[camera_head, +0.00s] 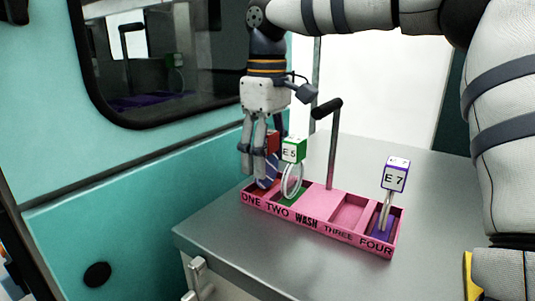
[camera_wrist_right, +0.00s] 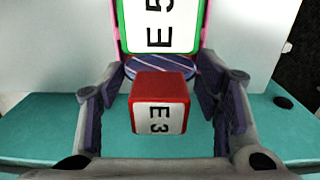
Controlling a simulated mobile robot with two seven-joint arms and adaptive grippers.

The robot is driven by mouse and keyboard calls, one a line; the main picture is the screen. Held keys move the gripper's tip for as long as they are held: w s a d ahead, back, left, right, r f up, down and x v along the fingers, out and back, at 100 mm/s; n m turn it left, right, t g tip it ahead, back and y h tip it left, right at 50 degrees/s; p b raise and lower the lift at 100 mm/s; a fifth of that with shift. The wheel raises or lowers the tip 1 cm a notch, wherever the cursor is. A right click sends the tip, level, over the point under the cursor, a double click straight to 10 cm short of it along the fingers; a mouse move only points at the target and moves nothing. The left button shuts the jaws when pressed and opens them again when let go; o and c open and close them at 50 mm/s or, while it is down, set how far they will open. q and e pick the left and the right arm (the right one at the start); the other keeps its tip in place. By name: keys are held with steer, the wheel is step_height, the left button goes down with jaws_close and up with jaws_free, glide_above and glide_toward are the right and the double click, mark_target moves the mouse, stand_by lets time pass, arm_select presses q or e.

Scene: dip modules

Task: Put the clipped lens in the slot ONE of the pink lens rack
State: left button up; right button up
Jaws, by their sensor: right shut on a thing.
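The pink lens rack (camera_head: 292,222) stands on the grey table, with slots lettered ONE, TWO, WASH, THREE and FOUR. My right gripper (camera_head: 257,181) points down over slot ONE at the rack's left end. It is shut on the clipped lens, whose red E3 block (camera_wrist_right: 160,105) shows between the fingers in the right wrist view. In the head view the red block (camera_head: 273,142) is partly hidden behind the fingers. The bluish striped lens (camera_head: 269,172) is low, at slot ONE; whether it touches the slot floor cannot be told. My left gripper is not in view.
The green E5 lens (camera_head: 292,151) stands in slot TWO, close beside the gripper. The purple E7 lens (camera_head: 396,175) stands in slot FOUR. WASH and THREE are empty. A teal wall (camera_head: 130,220) is at left.

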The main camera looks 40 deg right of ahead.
steer(key=o, duration=1.2)
steer(key=shift+f, duration=0.1)
steer(key=shift+c, duration=0.2)
step_height(320, 180, up, 11)
steer(key=shift+r, duration=0.1)
steer(key=shift+r+b, duration=0.3)
steer(key=shift+r, duration=0.25)
